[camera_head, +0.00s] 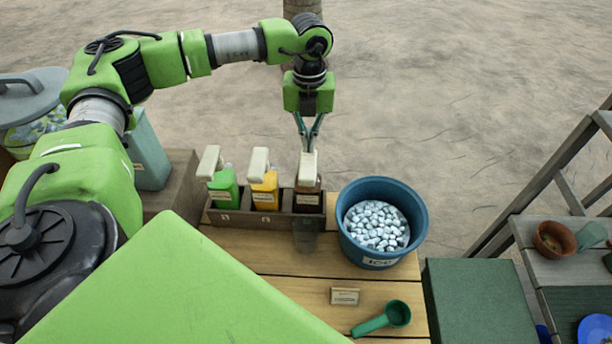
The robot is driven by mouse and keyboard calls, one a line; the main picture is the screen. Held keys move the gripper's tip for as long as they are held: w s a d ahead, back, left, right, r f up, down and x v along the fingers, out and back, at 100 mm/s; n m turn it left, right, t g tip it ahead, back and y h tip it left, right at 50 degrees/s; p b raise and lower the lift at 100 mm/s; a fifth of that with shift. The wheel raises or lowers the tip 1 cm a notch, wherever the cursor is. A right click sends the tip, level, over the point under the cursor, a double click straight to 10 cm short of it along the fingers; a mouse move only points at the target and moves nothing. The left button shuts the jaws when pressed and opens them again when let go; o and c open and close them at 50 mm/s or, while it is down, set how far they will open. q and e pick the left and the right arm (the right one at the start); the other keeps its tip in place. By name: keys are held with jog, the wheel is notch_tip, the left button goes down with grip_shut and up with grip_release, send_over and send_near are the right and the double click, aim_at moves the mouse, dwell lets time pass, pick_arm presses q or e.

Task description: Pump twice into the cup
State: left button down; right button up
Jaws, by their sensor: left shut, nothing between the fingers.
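Three pump bottles with pale pump heads stand in a row in a dark wooden holder (245,219): a green bottle (223,188), a yellow bottle (264,190) and a dark brown bottle (307,199). A clear cup (305,238) stands on the table just in front of the brown bottle, below its pump. My left gripper (308,148) points down with its fingers shut and empty, right at the top of the brown bottle's pump head (307,168). Whether the fingertips touch the head or are just above it, I cannot tell. My right gripper is out of view.
A blue ice bucket (354,240) stands right of the cup. A small card (345,296) and a green scoop (397,313) are on the wooden table (285,262). At right are a dark green box (478,300) and shelf with a brown bowl (550,240).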

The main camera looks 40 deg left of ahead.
pick_arm(q)
jog(key=shift+f+b, duration=1.25)
jog(key=shift+f, duration=0.5)
jog(key=shift+s+r, duration=0.1)
jog(key=shift+r, duration=0.15)
jog(key=shift+r+p, duration=1.2)
jog(key=shift+r, duration=0.55)
jog(key=shift+f, duration=0.2)
